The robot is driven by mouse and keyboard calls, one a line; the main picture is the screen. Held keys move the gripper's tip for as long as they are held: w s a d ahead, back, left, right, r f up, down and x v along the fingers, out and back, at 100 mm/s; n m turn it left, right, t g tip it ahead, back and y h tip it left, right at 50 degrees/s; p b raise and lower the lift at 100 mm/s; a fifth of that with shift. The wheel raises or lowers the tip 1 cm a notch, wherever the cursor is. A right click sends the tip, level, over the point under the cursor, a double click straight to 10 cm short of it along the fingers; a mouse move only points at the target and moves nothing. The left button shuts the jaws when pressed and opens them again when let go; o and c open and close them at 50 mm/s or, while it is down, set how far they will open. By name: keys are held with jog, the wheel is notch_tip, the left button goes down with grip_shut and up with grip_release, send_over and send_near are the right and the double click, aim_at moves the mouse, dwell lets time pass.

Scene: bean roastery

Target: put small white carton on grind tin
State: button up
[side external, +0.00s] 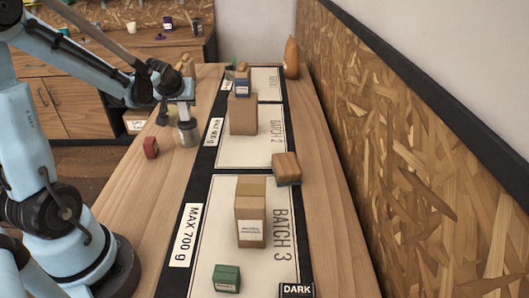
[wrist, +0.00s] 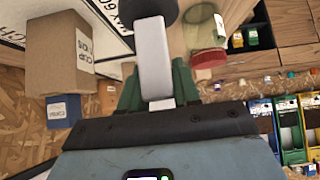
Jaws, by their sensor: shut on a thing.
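My gripper (side external: 180,97) is over the wooden counter, left of the black strip. In the wrist view its green fingers (wrist: 157,88) are shut on the small white carton (wrist: 154,50), a long pale block. A grey cylindrical tin (side external: 188,135), which looks like the grind tin, stands on the counter just below the gripper. A dark round shape (wrist: 180,8) shows past the carton's far end. I cannot tell whether carton and tin touch.
Nearer are a wooden block (side external: 286,167), a tan box (side external: 250,222) and a green block (side external: 227,277). The near left counter is clear.

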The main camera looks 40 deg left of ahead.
jog(key=shift+f, duration=0.35)
jog(key=shift+f, duration=0.2)
jog(key=o, duration=1)
jog(key=shift+r, duration=0.15)
jog(key=shift+r, duration=0.15)
jog(key=v, duration=1.2)
jog(key=s+d+f+m+h, duration=0.1)
jog(key=d+m+h, duration=0.1)
jog(key=d, duration=0.4)
jog(key=s+d+f+m+h, duration=0.1)
jog(key=d+f+m+h, duration=0.1)
jog(key=d+m, duration=0.2)
jog(key=s+d+f+m+h, duration=0.1)
jog(key=d+m+h, duration=0.1)
jog(key=d, duration=0.8)
jog(key=shift+f+m+t, duration=0.3)
jog(key=shift+f+m, duration=0.05)
jog(key=shift+m, duration=0.15)
